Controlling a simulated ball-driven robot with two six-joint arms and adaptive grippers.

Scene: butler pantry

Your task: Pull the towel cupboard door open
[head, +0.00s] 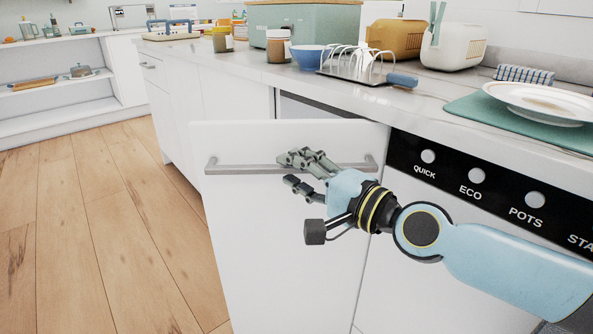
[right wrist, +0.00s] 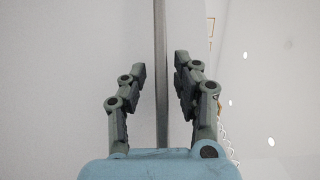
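The towel cupboard door (head: 270,230) is a white panel standing ajar in the head view, its left edge swung out from the counter front. A horizontal grey bar handle (head: 235,169) runs across its upper part. A gap into the cupboard (head: 318,106) shows above the door's top edge. My right gripper (head: 288,170) is at the middle of the handle. In the right wrist view, the handle bar (right wrist: 161,60) passes between the fingers of my right gripper (right wrist: 160,75), with a visible gap on each side. It looks open around the bar. My left gripper is out of view.
A dishwasher with a black control panel (head: 478,184) adjoins the door on the right. The counter above holds a toast rack (head: 357,70), a blue bowl (head: 307,55) and plates (head: 545,100). Wooden floor (head: 100,230) is clear to the left.

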